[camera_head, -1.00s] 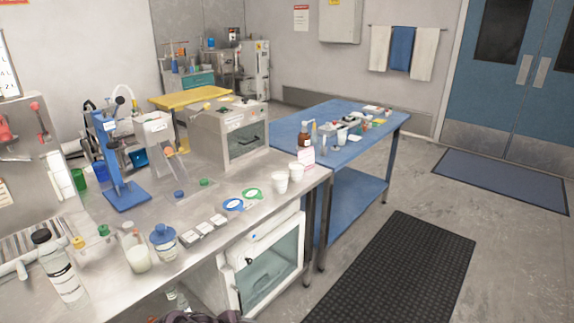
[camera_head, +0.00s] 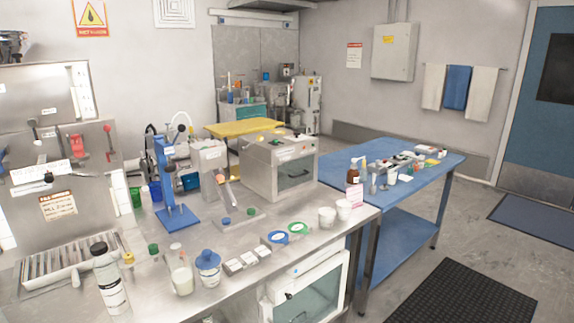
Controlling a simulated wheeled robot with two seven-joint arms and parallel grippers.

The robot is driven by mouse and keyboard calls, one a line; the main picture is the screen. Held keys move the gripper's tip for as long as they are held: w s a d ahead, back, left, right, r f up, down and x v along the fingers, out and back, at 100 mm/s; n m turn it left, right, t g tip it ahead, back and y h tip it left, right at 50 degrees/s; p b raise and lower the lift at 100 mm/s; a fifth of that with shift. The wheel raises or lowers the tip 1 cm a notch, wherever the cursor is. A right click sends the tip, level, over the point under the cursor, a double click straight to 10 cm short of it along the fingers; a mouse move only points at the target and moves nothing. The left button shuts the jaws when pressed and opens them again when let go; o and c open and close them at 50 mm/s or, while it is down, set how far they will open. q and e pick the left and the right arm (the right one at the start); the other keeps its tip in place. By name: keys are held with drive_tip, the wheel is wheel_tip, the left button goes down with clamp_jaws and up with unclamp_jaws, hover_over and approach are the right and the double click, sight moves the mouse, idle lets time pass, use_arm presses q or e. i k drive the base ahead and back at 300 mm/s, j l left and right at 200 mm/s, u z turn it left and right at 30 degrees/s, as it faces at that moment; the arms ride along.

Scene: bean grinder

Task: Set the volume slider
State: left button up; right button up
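A steel machine (camera_head: 75,185) with a tall front panel stands at the left of the bench. Its panel carries a red handle (camera_head: 77,147), a dark knob at the upper left (camera_head: 37,134) and a small knob on the right side (camera_head: 109,138). A white label strip (camera_head: 40,171) runs across it, with a black knob (camera_head: 48,177) at the strip's lower edge. I cannot tell for sure which of these is the volume slider. Neither of my grippers is in view.
A white bottle with a black cap (camera_head: 109,282), a milky bottle (camera_head: 180,274) and a blue-lidded jar (camera_head: 208,269) stand near the bench's front edge. A blue press (camera_head: 171,200) and a steel oven-like box (camera_head: 279,168) stand behind. A blue table (camera_head: 432,176) is at right.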

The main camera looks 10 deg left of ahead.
sight(48, 176)
drive_tip(key=u, duration=1.65)
